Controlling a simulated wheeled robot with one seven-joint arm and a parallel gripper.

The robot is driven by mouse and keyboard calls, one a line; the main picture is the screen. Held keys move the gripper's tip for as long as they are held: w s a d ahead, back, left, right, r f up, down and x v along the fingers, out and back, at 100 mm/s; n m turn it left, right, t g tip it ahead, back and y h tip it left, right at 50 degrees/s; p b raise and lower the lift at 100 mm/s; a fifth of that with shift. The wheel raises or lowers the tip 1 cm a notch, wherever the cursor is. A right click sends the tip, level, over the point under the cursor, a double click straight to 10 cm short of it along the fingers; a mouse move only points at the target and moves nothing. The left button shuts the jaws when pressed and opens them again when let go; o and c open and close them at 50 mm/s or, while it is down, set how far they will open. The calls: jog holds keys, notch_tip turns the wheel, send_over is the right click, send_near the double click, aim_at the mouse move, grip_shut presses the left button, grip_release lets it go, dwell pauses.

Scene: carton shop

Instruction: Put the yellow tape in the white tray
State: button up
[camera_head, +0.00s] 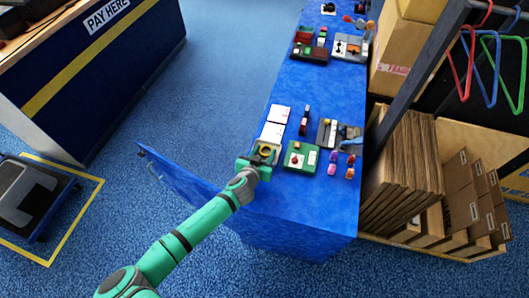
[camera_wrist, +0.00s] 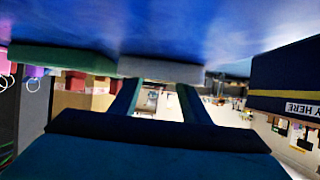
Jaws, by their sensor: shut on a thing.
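The yellow tape (camera_head: 265,149) is a small ring, held at the tip of my gripper (camera_head: 259,159) in the head view. The gripper is shut on it at the near left edge of the blue table. A pale grey tray edge (camera_wrist: 160,69) lies ahead of the fingers there.
A green tray (camera_head: 291,164) with a small red item stands right of the gripper. A grey tray (camera_head: 327,139), purple and orange items, and another white container (camera_head: 279,113) are near. Cardboard stacks (camera_head: 404,165) stand right of the table (camera_head: 334,201).

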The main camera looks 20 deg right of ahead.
jog(key=o, duration=0.7)
jog(key=shift+o, duration=0.2)
jog(key=shift+r, duration=0.1)
